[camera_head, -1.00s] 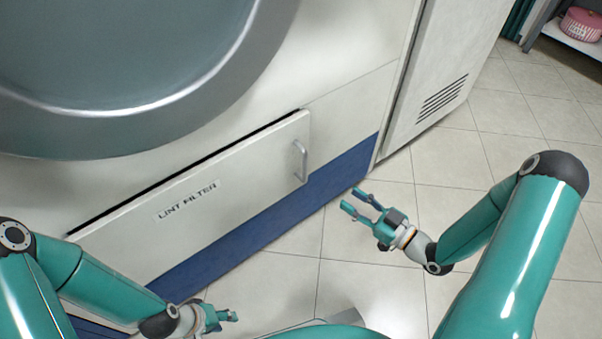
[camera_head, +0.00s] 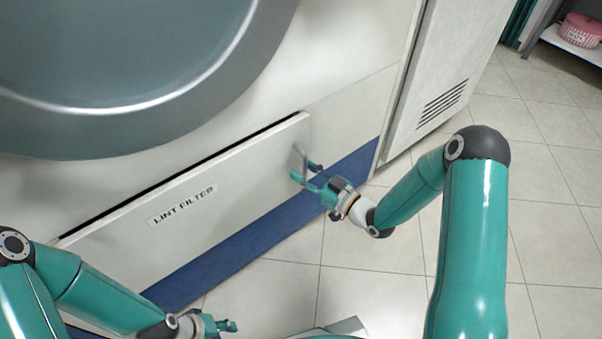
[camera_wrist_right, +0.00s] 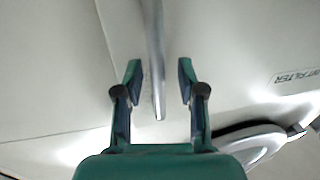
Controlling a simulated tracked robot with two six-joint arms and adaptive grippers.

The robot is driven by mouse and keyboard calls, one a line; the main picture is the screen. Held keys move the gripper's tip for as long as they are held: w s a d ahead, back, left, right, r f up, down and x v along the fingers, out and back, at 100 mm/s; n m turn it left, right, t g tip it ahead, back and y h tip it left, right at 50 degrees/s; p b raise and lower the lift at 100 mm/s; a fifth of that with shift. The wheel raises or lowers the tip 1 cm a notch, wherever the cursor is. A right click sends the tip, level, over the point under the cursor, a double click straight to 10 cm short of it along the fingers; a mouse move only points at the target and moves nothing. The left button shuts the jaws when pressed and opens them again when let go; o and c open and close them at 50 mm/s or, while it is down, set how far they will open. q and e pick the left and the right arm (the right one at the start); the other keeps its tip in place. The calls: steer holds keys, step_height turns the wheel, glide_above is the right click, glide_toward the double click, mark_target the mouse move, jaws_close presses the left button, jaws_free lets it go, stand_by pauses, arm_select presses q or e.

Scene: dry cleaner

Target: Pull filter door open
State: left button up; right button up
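The white filter door (camera_head: 120,240) carries a LINT FILTER label (camera_head: 183,204) and sits low on the machine, with a dark gap along its top edge. Its metal bar handle (camera_head: 299,152) is near the door's right end. My right gripper (camera_head: 306,171) is at the handle's lower part. In the right wrist view my right gripper (camera_wrist_right: 159,78) is open, with the handle (camera_wrist_right: 156,60) between its two fingers and visible space on both sides. My left gripper (camera_head: 232,326) is low in the picture, away from the door; its finger opening is unclear.
A large round grey machine door (camera_head: 140,120) is above the filter door. A blue base strip (camera_head: 225,255) runs below it. A vented white cabinet (camera_head: 440,70) stands to the right. Tiled floor (camera_head: 375,285) in front is clear.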

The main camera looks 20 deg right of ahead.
jaws_close()
stand_by(0.3)
